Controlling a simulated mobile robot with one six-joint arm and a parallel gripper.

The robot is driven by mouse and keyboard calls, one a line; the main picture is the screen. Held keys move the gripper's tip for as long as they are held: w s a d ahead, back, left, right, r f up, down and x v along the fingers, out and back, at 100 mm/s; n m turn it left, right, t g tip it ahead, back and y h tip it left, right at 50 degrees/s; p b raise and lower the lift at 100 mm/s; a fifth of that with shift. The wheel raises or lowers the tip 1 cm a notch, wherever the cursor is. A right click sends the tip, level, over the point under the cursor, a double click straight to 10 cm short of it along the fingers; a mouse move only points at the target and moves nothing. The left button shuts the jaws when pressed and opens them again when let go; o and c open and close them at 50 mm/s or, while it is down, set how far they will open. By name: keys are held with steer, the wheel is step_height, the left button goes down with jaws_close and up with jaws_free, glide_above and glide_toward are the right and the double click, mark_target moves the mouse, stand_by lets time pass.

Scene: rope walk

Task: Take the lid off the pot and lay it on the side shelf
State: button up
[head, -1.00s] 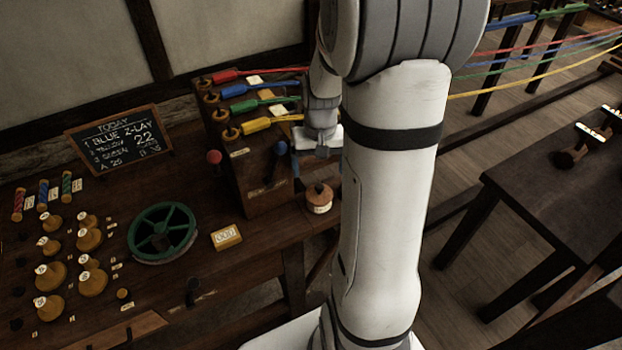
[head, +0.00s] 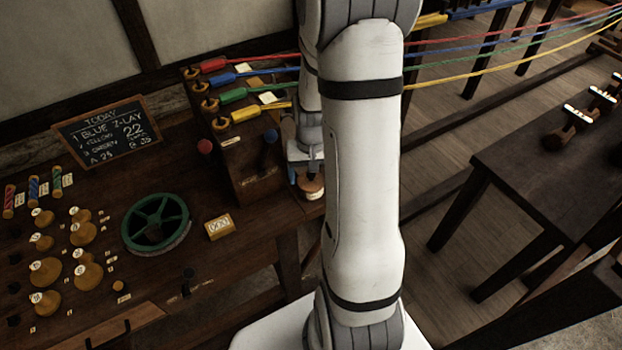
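The small pot (head: 314,195) stands at the right end of the workbench, beside the dark wooden box. A pale label shows on its front. Its round reddish-brown wooden lid (head: 312,185) sits on top. My gripper (head: 307,174) points down right over the lid, at its middle, where the knob is now hidden. The fingers are small and dark here, so I cannot tell whether they are apart or closed on the knob. My own arm covers the area just right of the pot. I cannot make out for sure which surface is the side shelf.
The dark box (head: 246,172) with colored rope ends and levers stands left of my gripper. Ropes stretch right. A dark table (head: 540,190) stands right.

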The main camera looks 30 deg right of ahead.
steer(key=c, duration=0.7)
step_height(320, 180, up, 18)
steer(key=shift+r, duration=0.1)
stand_by(0.4)
